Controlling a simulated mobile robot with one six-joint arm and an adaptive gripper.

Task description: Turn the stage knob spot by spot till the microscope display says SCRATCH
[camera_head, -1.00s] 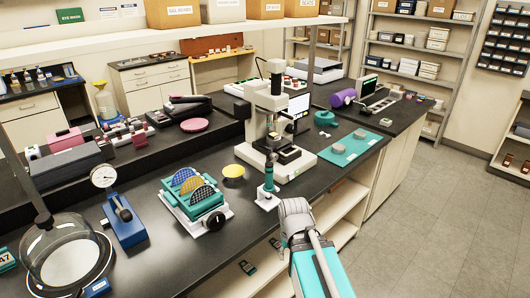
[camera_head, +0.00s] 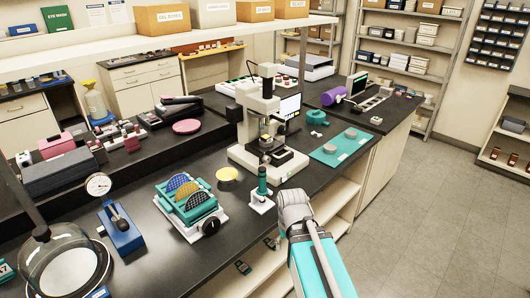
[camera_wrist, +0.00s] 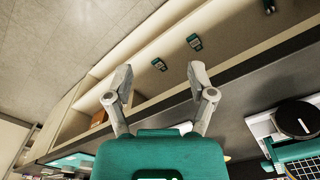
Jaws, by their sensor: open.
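The microscope (camera_head: 257,112), a pale upright stand on a white base, stands on the dark bench near the middle of the head view. Its display (camera_head: 289,107) is a small lit screen behind it; its words are too small to read. A small dark round part (camera_head: 265,158) at the front of the base may be the stage knob; I cannot be sure. My gripper (camera_wrist: 160,75) is open and empty in the wrist view, with the bench edge and open shelves beyond its fingers. In the head view my arm's end is right of and below the microscope, apart from it; the fingers are hidden there.
A teal post on a white foot (camera_head: 262,190) stands between the microscope and my arm. A teal rack of discs (camera_head: 188,203) is to its left. A teal mat (camera_head: 343,146) with grey pieces lies right of the microscope. Floor (camera_head: 430,220) is clear at right.

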